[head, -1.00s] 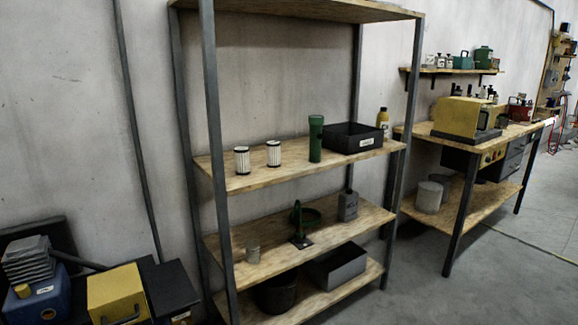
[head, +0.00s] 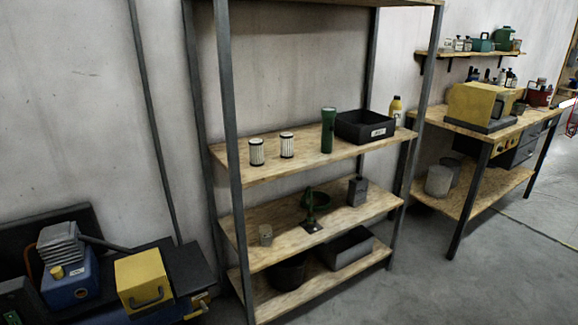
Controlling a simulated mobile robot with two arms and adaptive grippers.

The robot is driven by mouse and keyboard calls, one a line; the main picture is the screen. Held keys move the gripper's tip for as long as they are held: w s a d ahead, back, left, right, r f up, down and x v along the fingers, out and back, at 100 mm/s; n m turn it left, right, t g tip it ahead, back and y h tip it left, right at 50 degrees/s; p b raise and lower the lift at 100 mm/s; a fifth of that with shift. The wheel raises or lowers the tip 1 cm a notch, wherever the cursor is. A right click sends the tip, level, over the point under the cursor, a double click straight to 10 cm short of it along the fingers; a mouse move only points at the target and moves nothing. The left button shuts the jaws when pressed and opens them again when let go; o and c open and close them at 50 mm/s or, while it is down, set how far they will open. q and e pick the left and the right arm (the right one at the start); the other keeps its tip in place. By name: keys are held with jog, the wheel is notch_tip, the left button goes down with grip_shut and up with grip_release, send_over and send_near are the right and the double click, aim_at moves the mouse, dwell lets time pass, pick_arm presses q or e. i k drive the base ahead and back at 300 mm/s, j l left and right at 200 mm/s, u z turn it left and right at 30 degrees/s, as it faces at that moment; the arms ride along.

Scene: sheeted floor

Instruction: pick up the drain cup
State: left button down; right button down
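A grey can-like block (head: 357,190) stands further right on the same shelf. Neither of my grippers is in view.
The upper shelf holds two white filters (head: 256,152), a green cylinder (head: 328,130) and a black bin (head: 364,127). A dark bucket (head: 287,273) is on the bottom shelf. A yellow box (head: 145,282) is at the lower left. Open floor (head: 440,285) lies right of the rack.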

aim_at(265, 230)
jog(key=i+l+u, duration=0.5)
jog(key=l, duration=0.2)
jog(key=i+l+u, duration=0.1)
jog(key=l+u, duration=0.15)
jog(key=l, duration=0.15)
